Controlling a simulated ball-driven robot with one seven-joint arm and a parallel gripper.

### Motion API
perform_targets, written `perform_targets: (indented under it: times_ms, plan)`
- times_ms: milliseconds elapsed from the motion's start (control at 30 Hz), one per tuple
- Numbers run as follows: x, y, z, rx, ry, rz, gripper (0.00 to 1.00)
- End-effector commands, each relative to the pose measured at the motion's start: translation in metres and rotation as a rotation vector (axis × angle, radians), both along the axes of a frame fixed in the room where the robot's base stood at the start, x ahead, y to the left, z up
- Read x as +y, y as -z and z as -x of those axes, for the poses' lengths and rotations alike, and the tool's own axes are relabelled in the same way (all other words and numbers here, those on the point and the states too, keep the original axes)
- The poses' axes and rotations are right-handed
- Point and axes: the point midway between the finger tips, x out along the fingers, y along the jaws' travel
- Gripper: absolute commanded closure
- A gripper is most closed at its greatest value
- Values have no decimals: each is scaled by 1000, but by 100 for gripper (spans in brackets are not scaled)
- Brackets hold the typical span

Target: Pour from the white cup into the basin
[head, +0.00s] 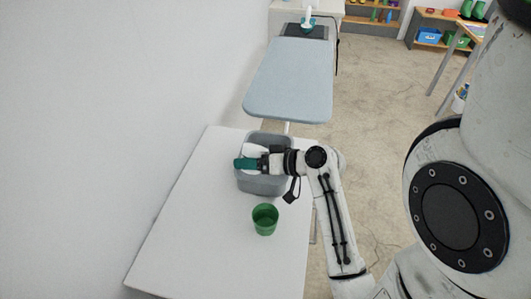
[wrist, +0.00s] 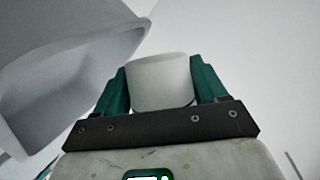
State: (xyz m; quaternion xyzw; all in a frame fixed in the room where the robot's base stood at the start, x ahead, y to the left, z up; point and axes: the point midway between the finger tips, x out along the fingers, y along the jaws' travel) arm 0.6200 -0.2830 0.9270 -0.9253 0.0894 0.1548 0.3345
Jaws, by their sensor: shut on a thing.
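The white cup (wrist: 160,82) is between the teal fingers of my gripper (wrist: 161,74), which is shut on it. In the head view, a white part of the cup (head: 256,149) shows just behind my gripper (head: 247,163), over the basin. The grey basin (head: 262,186) stands on the white table, below my gripper. In the wrist view the basin (wrist: 70,75) appears at the upper left, at a slant to the cup, so the cup looks tipped. My gripper hides part of the basin's opening, and I cannot see any contents.
A green cup (head: 265,219) stands upright on the white table (head: 200,225), in front of the basin. A blue-grey ironing board (head: 291,80) lies behind the table. A white wall runs along the left. The table's left and front parts are clear.

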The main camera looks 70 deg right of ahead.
Motion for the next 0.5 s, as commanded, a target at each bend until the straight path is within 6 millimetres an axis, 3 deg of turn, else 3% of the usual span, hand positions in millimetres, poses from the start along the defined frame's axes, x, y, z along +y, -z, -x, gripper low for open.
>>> perform_targets:
  times_ms: [500]
  plan:
    - [-3, 2, 1, -14, 1, -67, 59]
